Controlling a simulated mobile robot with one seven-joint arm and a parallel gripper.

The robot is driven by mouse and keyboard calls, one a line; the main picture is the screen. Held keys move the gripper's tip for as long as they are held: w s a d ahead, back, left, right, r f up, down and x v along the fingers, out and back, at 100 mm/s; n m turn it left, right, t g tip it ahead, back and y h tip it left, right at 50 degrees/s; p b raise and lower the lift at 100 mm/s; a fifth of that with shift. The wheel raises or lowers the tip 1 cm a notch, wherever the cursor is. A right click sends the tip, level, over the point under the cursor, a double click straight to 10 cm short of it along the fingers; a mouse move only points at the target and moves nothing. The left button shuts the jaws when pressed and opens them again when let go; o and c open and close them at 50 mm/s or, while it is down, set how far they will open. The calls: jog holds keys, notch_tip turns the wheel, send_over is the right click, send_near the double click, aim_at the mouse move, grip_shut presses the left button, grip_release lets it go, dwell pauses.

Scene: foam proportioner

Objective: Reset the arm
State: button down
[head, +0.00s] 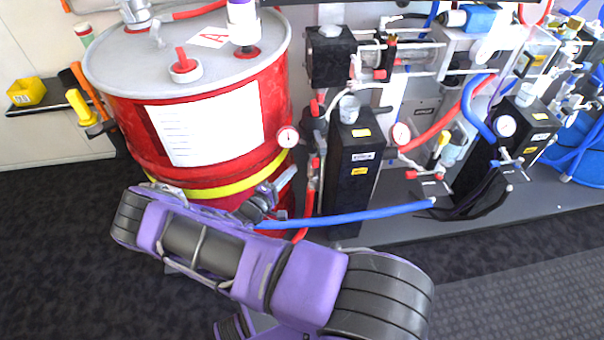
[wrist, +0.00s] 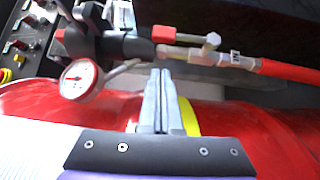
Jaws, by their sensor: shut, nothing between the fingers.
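My arm, purple and black, stretches across the lower part of the head view in front of a red drum (head: 270,110). My gripper (wrist: 161,72) is shut and empty in the wrist view, its two grey fingers together. Its tips point at a dark valve fitting (wrist: 125,46) with a round white gauge (wrist: 80,78). A gap between tips and fitting cannot be judged. In the head view my gripper (head: 284,180) shows partly at the drum's lower right, below the gauge (head: 288,137). My forearm hides part of the drum's base.
A blue hose (head: 345,217) runs just right of my gripper. Black tanks (head: 355,165) and a bench with hoses and gauges stand to the right. A red hose (wrist: 290,72) leaves the fitting. The dark floor (head: 60,220) at left is clear.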

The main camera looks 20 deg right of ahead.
jog(key=v, duration=0.9)
jog(key=shift+w+r, duration=0.15)
jog(key=shift+r, duration=0.05)
